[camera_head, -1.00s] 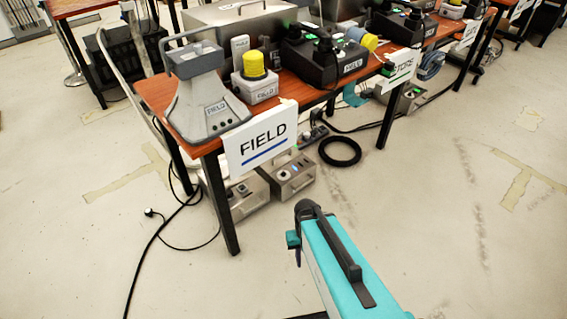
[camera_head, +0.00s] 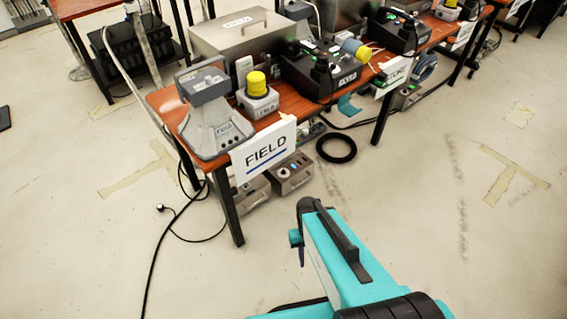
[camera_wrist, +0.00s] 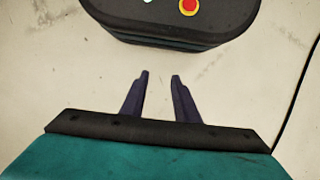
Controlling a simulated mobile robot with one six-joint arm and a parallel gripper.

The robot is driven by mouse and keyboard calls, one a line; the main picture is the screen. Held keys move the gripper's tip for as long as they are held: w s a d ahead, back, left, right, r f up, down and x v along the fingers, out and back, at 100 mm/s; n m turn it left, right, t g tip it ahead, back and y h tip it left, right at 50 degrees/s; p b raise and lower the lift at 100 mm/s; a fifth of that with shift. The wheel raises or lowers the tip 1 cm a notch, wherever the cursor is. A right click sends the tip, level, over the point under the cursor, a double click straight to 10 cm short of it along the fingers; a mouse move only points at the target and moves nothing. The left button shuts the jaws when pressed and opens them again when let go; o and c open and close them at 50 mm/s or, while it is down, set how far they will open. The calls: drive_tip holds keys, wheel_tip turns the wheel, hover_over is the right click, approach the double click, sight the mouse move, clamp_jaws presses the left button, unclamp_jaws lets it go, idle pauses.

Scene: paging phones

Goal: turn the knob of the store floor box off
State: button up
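A table sign (camera_head: 394,76) appears to read STORE, though its lettering is partly blurred. A small grey box (camera_head: 408,98) stands on the floor below it, mostly hidden by the sign and table; its knob cannot be made out. My gripper (camera_wrist: 159,75) is open and empty in the wrist view, its two dark fingers apart above bare floor. In the head view my teal arm is at the lower middle, well short of that box. The wrist view does not show the store floor box.
The nearer table carries a FIELD sign (camera_head: 264,149), a grey horn-shaped device (camera_head: 215,125) and a yellow-topped box (camera_head: 257,97). Two grey floor boxes (camera_head: 291,175) stand beneath it. A black cable coil (camera_head: 336,147) and loose cables lie on the floor. The floor at right is clear.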

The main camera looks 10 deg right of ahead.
drive_tip(key=s+r+p, duration=0.4)
drive_tip(key=r+p, duration=0.3)
drive_tip(key=p, duration=0.2)
drive_tip(key=s+r+g+p, duration=0.1)
drive_tip(key=s+r+p, duration=0.4)
drive_tip(key=r+p, duration=0.3)
drive_tip(key=shift+r+g+p, duration=0.2)
drive_tip(key=shift+g+p, duration=0.1)
drive_tip(key=shift+p, duration=0.4)
drive_tip(key=shift+s, duration=0.1)
